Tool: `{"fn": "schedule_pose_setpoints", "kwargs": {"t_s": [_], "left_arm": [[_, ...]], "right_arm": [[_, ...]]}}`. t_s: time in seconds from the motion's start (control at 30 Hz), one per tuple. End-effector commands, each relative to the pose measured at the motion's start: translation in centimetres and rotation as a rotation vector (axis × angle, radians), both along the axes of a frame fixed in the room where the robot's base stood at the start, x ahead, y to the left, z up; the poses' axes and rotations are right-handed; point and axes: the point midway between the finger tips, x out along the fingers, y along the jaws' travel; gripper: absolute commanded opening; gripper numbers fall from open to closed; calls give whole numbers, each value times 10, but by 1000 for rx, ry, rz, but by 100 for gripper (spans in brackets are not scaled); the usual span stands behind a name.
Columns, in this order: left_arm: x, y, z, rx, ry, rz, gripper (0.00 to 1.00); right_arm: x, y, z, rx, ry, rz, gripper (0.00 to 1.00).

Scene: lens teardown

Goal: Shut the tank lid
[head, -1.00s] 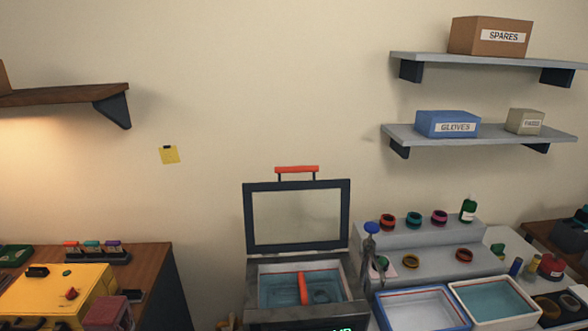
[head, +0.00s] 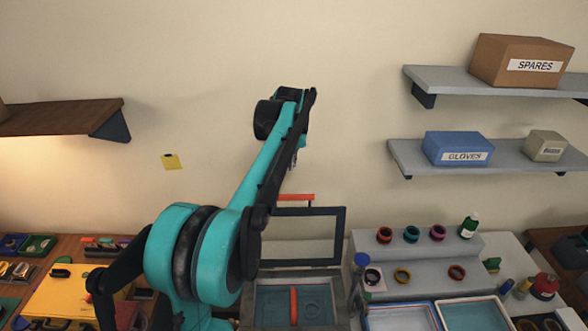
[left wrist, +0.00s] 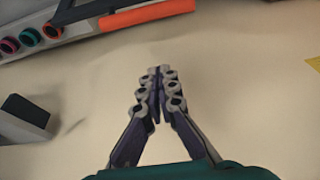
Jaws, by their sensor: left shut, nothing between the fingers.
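The tank (head: 258,276) stands at the bottom middle of the head view, with water and a red-orange bar (head: 293,304) inside. Its framed lid (head: 340,236) stands upright at the back, open, with a red handle (head: 296,197) on its top edge. My left arm hides the lid's left part. The handle also shows in the left wrist view (left wrist: 147,14), beyond the fingertips and apart from them. My left gripper (left wrist: 157,72) is shut and empty in front of the wall. In the head view it is mostly hidden by my arm, above the handle. My right gripper is not in view.
Right of the tank stand a grey stepped rack (head: 372,253) with several coloured rings, a blue-topped tool (head: 361,260) and two trays (head: 470,313). Wall shelves (head: 480,79) hold boxes at the upper right. A dark shelf (head: 60,118) is at the left.

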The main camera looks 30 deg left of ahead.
Motion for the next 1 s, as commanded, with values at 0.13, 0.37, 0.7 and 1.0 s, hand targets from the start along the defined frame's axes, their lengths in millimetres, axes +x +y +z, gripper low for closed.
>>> {"fn": "schedule_pose_setpoints", "kwargs": {"t_s": [0.13,0.37,0.7,1.0], "left_arm": [[5,3,-18,0,0,0,0],[19,11,-63,-1,0,0,0],[4,2,-92,0,-1,-2,0],[-6,-5,-93,0,-1,-2,0]], "right_arm": [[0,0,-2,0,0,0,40],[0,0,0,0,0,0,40],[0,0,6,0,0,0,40],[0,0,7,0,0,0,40]]}}
